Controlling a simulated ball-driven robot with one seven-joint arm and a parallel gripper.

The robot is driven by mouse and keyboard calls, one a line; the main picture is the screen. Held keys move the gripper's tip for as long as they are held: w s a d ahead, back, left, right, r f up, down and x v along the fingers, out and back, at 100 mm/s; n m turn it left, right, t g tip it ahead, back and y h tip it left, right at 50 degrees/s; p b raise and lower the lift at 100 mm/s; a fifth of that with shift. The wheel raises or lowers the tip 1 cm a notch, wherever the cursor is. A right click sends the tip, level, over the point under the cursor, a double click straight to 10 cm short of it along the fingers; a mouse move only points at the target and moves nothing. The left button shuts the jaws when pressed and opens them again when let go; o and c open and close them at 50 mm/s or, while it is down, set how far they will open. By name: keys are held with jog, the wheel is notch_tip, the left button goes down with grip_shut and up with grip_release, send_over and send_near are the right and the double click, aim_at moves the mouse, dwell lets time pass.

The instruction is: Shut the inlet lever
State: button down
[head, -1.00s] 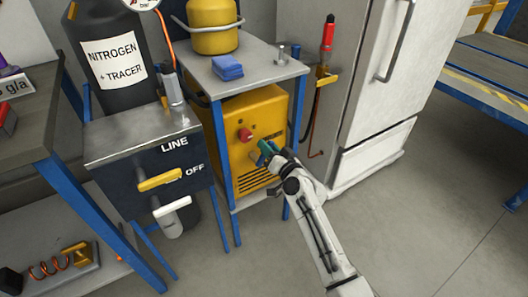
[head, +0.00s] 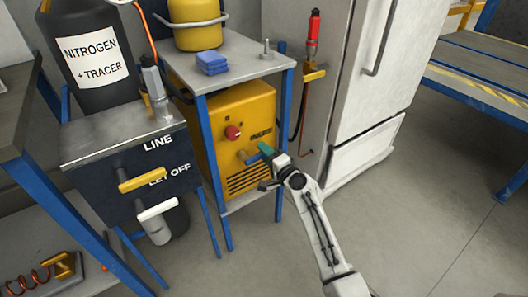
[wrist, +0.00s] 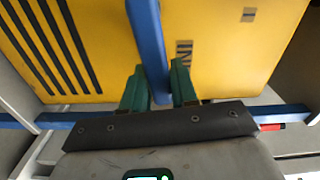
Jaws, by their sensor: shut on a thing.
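The yellow machine (head: 205,125) stands under the grey-topped table, with a red knob (head: 233,132) and an INLET label on its front. The inlet lever (head: 248,157) shows below the label as a short stub left of my gripper (head: 265,150). In the wrist view the lever (wrist: 146,35) looks like a blue bar across the yellow front, between the vent slots and the lettering. The green fingers of my gripper (wrist: 158,88) are on either side of it, shut on it.
A blue table leg (head: 285,110) stands just right of my gripper. A white fridge (head: 385,85) stands at right. The floor in front is clear.

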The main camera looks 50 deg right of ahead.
jog(key=shift+f+m, duration=0.55)
jog(key=shift+m, duration=0.35)
jog(key=c, duration=1)
grip_release()
jog(key=shift+o, duration=0.2)
jog(key=v, duration=1.1)
jog(key=shift+p, duration=0.4)
jog(key=shift+w, duration=0.1)
